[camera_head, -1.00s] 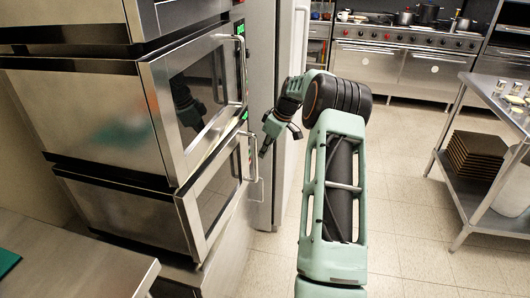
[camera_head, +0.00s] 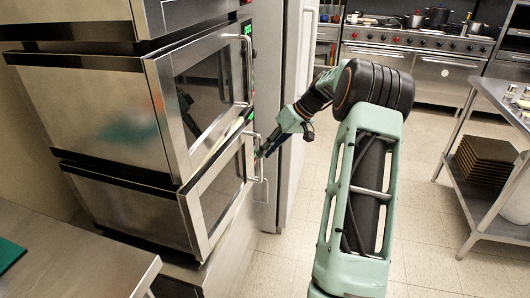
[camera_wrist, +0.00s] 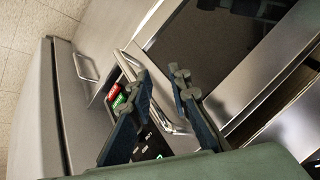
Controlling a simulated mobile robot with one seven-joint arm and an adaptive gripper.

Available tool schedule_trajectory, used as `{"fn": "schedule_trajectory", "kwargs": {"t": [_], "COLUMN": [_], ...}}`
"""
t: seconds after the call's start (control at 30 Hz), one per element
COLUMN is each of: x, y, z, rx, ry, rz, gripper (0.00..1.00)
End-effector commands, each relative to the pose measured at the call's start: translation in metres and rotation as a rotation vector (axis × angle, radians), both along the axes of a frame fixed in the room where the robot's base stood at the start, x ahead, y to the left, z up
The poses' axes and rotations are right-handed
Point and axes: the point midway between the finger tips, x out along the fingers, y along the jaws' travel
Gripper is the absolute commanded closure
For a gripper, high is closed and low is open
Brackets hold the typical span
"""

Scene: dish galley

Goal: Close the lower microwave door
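The lower microwave (camera_head: 130,212) is a steel box stacked under another one at the left. Its dark-windowed door (camera_head: 222,195) stands close to the front, with a narrow pale gap along its top right edge; I cannot tell exactly how far ajar it is. Its handle (camera_head: 261,160) is an upright bar at the door's right side. My gripper (camera_head: 265,151) is at this handle, near its upper part. In the wrist view, the two dark fingers of my gripper (camera_wrist: 160,80) are apart, with the handle bar (camera_wrist: 163,115) showing behind and between them. Contact is unclear.
The upper microwave (camera_head: 95,115) with its own handle sits directly above. A tall steel fridge (camera_head: 285,110) stands just right of the microwaves. A steel counter (camera_head: 75,255) is at front left. A shelf table (camera_head: 490,190) stands at right, with clear floor between.

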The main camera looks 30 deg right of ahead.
Motion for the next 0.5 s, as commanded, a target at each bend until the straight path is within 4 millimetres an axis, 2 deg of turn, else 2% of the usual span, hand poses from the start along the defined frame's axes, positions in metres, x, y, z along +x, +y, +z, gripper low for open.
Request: {"fn": "schedule_trajectory", "kwargs": {"t": [0.03, 0.1, 0.23, 0.37, 0.5], "x": [-0.008, -0.015, -0.021, -0.024, -0.024], "y": [0.017, 0.040, 0.070, 0.083, 0.084], "z": [-0.013, -0.017, -0.018, -0.014, -0.010], "rx": [0.117, 0.290, 0.600, 0.873, 1.147], "ry": [0.042, 0.105, 0.229, 0.346, 0.465], "rz": [-0.088, -0.217, -0.454, -0.663, -0.863], "gripper": [0.82, 0.82, 0.82, 0.82, 0.82]}}
